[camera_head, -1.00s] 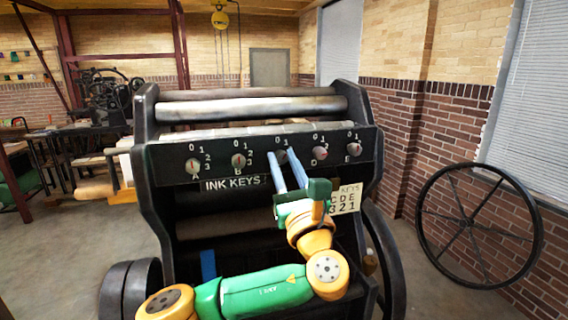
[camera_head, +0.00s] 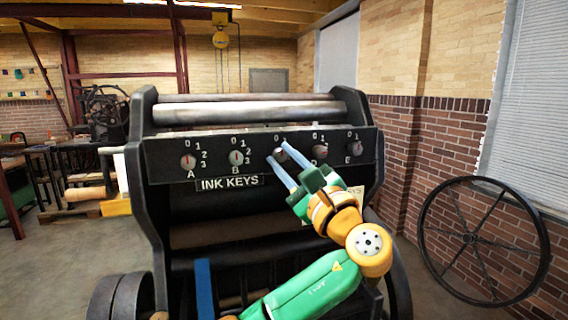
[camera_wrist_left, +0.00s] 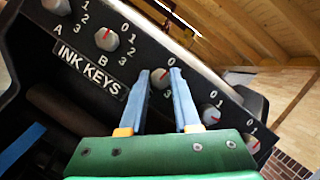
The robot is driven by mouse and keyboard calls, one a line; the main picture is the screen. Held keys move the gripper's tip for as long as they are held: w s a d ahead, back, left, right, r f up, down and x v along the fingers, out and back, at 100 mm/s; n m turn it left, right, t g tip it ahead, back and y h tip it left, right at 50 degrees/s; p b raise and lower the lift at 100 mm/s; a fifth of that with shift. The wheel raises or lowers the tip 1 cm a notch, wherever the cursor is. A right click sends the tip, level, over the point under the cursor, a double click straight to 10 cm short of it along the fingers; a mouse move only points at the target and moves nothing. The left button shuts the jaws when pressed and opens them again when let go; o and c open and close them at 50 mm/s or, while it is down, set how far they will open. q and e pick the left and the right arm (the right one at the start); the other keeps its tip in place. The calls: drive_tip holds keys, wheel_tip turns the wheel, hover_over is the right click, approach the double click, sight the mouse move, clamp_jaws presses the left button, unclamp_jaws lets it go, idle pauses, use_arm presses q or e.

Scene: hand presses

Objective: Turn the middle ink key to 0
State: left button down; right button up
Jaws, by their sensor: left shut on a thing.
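The middle ink key (camera_head: 280,155), a round grey knob with a red pointer line, sits on the black press panel (camera_head: 215,172) between keys B (camera_head: 236,158) and D (camera_head: 319,152). My left gripper (camera_head: 277,153) has its two blue fingers on either side of this knob, shut on it. In the left wrist view the middle key (camera_wrist_left: 161,79) shows between the fingertips of my left gripper (camera_wrist_left: 159,73). Its red line points up and right, near the 0 mark. The fingers hide part of its scale. My right gripper is out of view.
Keys A (camera_head: 188,162) and E (camera_head: 354,148) are at the panel ends. A spoked black wheel (camera_head: 470,238) leans by the brick wall.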

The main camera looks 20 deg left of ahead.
use_arm(q)
drive_tip(key=shift+n, duration=0.7)
drive_tip(key=c, duration=0.6)
unclamp_jaws()
